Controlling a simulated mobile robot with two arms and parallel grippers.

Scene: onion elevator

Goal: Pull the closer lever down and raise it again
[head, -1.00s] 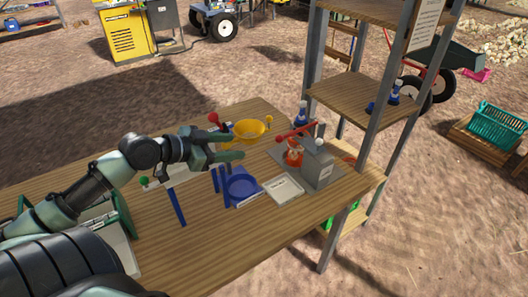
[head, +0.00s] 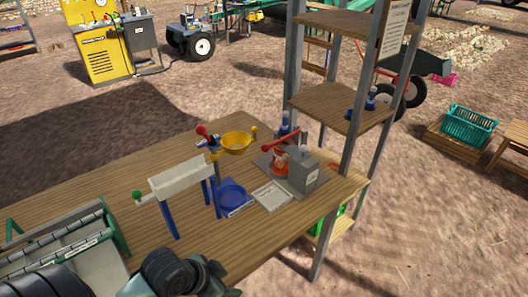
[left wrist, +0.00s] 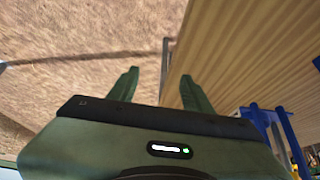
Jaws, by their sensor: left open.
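A white trough (head: 181,178) on blue legs stands on the wooden table (head: 120,215). A green-knobbed lever (head: 137,196) sticks out at its near left end, and a red-knobbed lever (head: 202,131) stands at its far end. I cannot tell for sure which lever the task means. A red lever arm (head: 281,141) also sits by a grey box with an orange part. My left arm is at the bottom of the head view, its gripper mostly cut off. In the left wrist view my left gripper (left wrist: 158,88) is open and empty, near the table edge. My right gripper is not in view.
A shelf rack (head: 340,110) rises at the right.

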